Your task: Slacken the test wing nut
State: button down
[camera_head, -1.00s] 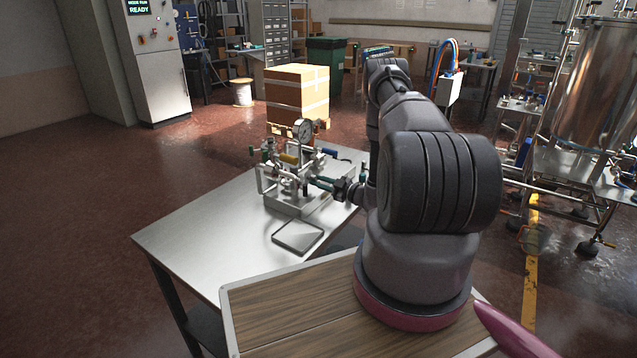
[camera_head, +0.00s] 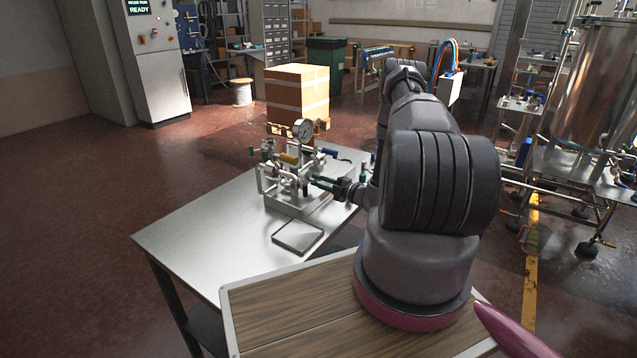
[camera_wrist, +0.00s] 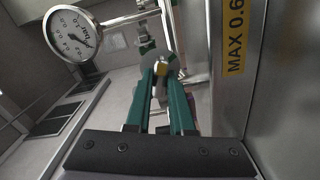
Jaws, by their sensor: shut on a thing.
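The test rig (camera_head: 296,205), a metal block with pipes and valves, stands on the steel table. My gripper (camera_head: 318,182) reaches it from the right, at its front side. In the wrist view, my gripper's green fingers (camera_wrist: 160,72) come together on a small brass-coloured piece, the test wing nut (camera_wrist: 161,69). The fingers and shadow hide most of its shape, so its turn angle cannot be told. A pale metal fitting and pipe lie just behind it.
A round pressure gauge (camera_wrist: 70,34) is close at left of the fingers; it also tops the rig (camera_head: 303,131). A metal wall with a yellow MAX label (camera_wrist: 237,36) is close at right. A shallow tray (camera_head: 298,236) lies before the rig. The steel table (camera_head: 200,235) is clear at left.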

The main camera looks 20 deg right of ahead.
jog(key=n, duration=0.4)
jog(key=shift+n, duration=0.3)
jog(key=n, duration=0.4)
jog(key=shift+n, duration=0.3)
jog(key=n, duration=0.4)
jog(key=shift+f+n, duration=0.1)
jog(key=shift+n, duration=1.9)
jog(key=c, duration=0.8)
grip_release()
jog(key=v, duration=1.1)
